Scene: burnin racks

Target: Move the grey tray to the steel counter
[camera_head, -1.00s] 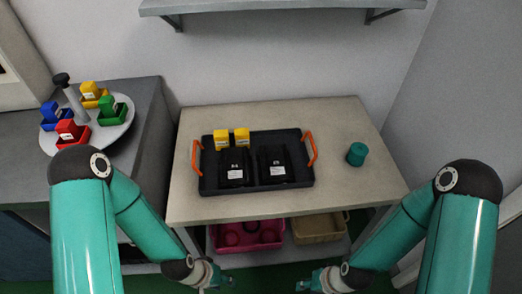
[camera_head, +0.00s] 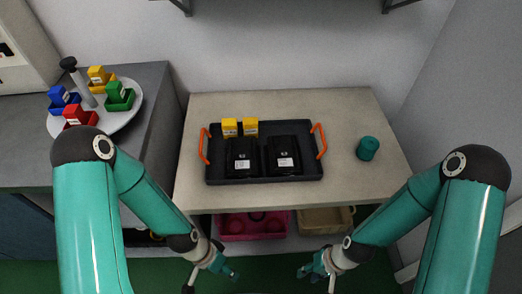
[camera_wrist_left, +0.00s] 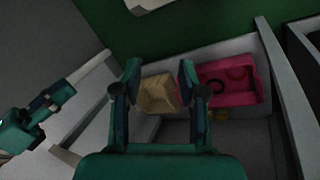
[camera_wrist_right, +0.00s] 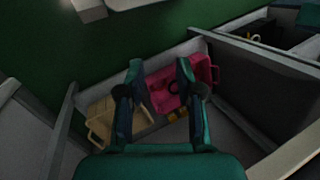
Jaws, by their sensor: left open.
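The dark grey tray (camera_head: 264,179) with two orange handles lies on the pale table in the head view. It holds two black boxes (camera_head: 242,158) with white labels and two small yellow blocks (camera_head: 229,127) along its back edge. The grey counter (camera_head: 30,150), which looks like the steel counter, stands left of the table. My left gripper (camera_head: 226,273) is open and empty, in front of the table and below its top; its fingers show spread in the left wrist view (camera_wrist_left: 160,75). My right gripper (camera_head: 308,268) is likewise open and empty, with spread fingers in the right wrist view (camera_wrist_right: 160,75).
A round turntable (camera_head: 134,112) with several coloured bins takes up part of the counter. A teal cylinder (camera_head: 368,148) stands right of the tray. A pink crate (camera_head: 250,226) and a tan crate (camera_head: 324,221) sit on the shelf under the table. Walls close in behind and right.

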